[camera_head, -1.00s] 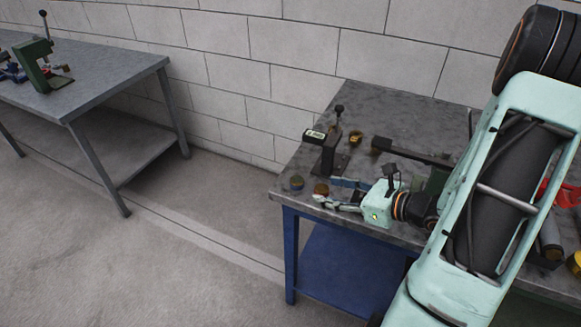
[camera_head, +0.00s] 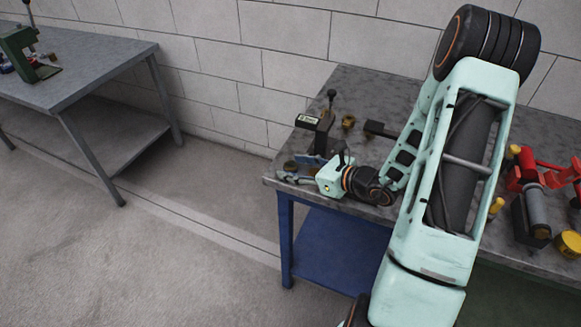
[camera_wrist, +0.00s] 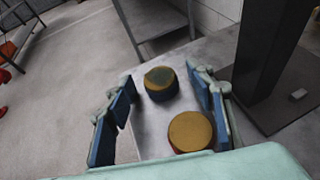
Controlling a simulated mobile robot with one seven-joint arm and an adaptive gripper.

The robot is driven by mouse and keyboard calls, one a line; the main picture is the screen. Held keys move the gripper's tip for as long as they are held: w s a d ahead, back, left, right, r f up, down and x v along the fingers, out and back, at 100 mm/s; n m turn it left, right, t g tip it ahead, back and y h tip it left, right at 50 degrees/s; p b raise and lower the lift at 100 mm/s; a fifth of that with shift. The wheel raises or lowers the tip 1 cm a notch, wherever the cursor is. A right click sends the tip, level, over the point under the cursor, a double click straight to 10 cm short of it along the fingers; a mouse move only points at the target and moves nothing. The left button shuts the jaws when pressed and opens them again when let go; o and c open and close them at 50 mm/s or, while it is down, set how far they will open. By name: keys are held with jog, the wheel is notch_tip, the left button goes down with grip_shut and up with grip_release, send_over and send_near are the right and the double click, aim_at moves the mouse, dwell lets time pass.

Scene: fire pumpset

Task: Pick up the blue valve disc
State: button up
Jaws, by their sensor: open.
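The blue valve disc (camera_wrist: 160,88) has a dark blue side and a worn olive-yellow top. In the wrist view it stands on the grey bench near its edge, between the far ends of my fingers. It also shows in the head view (camera_head: 290,165) near the bench's left corner. My gripper (camera_wrist: 161,76) is open, with one blue-padded finger on each side and a visible gap to the disc. A second disc (camera_wrist: 191,132), brown-gold on top with a reddish side, sits nearer my palm. In the head view my gripper (camera_head: 301,169) hides that second disc.
A dark upright stand (camera_wrist: 268,55) rises close to my right finger; in the head view the stand (camera_head: 322,130) has a lever on top. A small brass part (camera_head: 348,122) is behind. Red fittings (camera_head: 540,175) lie at the right. Another bench (camera_head: 90,75) stands left.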

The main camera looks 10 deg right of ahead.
jog(key=shift+c, duration=0.7)
grip_shut()
jog(key=shift+r, duration=0.2)
